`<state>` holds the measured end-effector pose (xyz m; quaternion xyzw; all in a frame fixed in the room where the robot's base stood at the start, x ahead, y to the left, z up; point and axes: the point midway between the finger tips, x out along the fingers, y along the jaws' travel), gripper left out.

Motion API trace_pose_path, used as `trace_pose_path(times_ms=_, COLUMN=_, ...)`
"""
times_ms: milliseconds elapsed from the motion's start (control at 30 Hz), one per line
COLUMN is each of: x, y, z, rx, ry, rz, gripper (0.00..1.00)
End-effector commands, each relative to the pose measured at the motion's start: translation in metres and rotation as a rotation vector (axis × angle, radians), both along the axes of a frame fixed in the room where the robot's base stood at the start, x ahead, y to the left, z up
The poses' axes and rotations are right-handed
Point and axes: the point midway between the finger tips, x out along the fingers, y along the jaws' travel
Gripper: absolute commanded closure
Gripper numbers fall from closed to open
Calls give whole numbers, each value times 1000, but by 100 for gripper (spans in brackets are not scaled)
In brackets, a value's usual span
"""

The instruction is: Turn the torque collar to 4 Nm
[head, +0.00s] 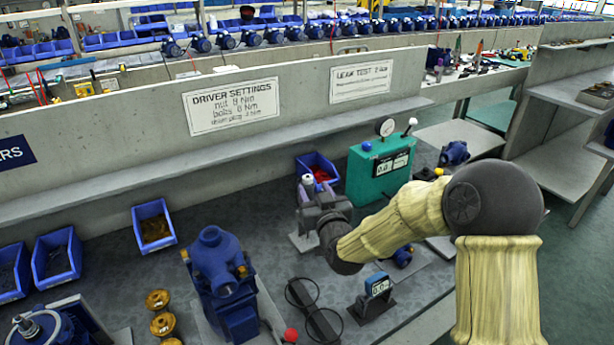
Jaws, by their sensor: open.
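My gripper (312,203) is at the centre of the bench, at the end of my arm, which reaches in from the right. It is open, but its fingertips are small and dark here. A small upright tool with a pale top (308,181), perhaps the driver, shows right at the jaws. A grey base plate (300,243) shows below it. The gripper hides most of the tool, so I cannot make out the torque collar, its setting or any contact. The driver settings sign (232,105) on the back panel lists Nm values; its last line seems to read 4 Nm.
A green leak tester (378,172) with a gauge stands right behind the gripper. A blue pump (220,280) stands at left front. A small display unit (377,286) and dark rings (302,292) lie in front. Blue bins (153,226) and brass parts (160,300) are at left.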

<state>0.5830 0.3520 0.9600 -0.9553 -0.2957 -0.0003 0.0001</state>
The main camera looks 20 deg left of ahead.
Motion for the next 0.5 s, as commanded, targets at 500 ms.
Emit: trace_pose_path(times_ms=500, x=54, y=38, z=0, rx=0, ry=0, rz=1, gripper=54)
